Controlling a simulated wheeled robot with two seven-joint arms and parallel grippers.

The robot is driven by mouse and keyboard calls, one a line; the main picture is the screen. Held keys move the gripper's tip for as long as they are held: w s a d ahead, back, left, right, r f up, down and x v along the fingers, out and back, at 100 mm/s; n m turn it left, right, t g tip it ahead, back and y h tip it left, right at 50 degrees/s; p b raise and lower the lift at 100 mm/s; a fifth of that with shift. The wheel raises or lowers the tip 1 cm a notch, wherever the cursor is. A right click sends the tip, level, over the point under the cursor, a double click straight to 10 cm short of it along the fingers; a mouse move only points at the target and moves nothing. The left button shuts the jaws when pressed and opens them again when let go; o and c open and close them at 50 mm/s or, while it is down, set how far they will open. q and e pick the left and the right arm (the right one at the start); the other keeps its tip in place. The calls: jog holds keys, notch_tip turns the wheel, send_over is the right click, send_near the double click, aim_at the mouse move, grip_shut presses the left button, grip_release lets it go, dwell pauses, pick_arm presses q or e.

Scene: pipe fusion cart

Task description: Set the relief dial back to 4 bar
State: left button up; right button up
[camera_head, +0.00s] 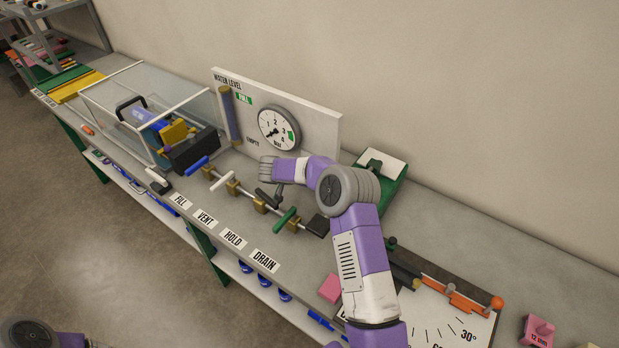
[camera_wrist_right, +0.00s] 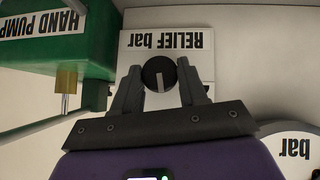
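The relief dial (camera_wrist_right: 159,74) is a dark round knob with a pale pointer line, under an upside-down label "RELIEF bar" (camera_wrist_right: 166,40) in the right wrist view. The line runs nearly straight up and down in that picture. I cannot read a bar number at it. My right gripper (camera_wrist_right: 160,88) has one finger on each side of the knob. The fingers are very close to it, but I cannot tell whether they touch. In the head view my right arm hides the dial. My left gripper is not in view.
A round bar gauge (camera_head: 278,128) is mounted on the white water level panel (camera_head: 322,129). The green hand pump (camera_wrist_right: 75,40) is beside the dial. Several valve handles line the bench, including a green one (camera_head: 285,217). A clear case (camera_head: 105,92) stands left.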

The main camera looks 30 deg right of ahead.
jog(key=c, duration=0.3)
jog(key=shift+s+d+f+m+t+y+b, duration=0.1)
jog(key=shift+m+t+y+b, duration=0.35)
jog(key=shift+t, duration=0.4)
jog(key=shift+s+a+r+m+t+y+b, duration=0.1)
jog(key=shift+s+m+t+y+b, duration=0.1)
jog(key=shift+m+t+b, duration=0.55)
jog(key=shift+s+d+f+m+t+y+b, duration=0.1)
jog(key=shift+m+t+y+b, duration=0.2)
jog(key=shift+t, duration=0.7)
jog(key=shift+c, duration=0.2)
jog(key=o, duration=1)
jog(key=shift+o, duration=0.2)
jog(key=p+v, duration=0.1)
jog(key=v, duration=0.6)
jog(key=shift+r, duration=0.25)
